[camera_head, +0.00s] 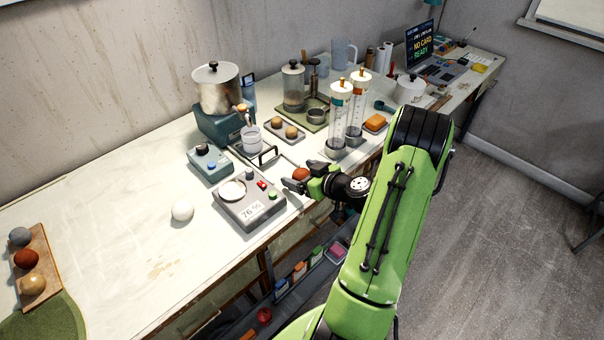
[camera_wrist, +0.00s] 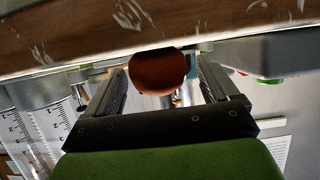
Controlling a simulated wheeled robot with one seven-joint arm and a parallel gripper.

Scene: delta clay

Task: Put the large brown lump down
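The large brown lump (camera_head: 301,174) is a reddish-brown ball at the end of my arm, by the front edge of the workbench. In the wrist view the lump (camera_wrist: 158,75) sits between the two fingers, with its upper part dark. My gripper (camera_head: 294,178) appears shut on it, though thin gaps beside the lump make the contact hard to see. The wrist view also shows my gripper's fingers (camera_wrist: 160,82) on both sides of it. The fingers hide part of the lump in the head view.
A grey scale (camera_head: 249,208) with a round pan stands just left of my gripper. Glass cylinders (camera_head: 338,115) stand behind it. A white ball (camera_head: 182,211) lies further left. A wooden tray (camera_head: 48,265) holds several balls at far left. The bench's left middle is clear.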

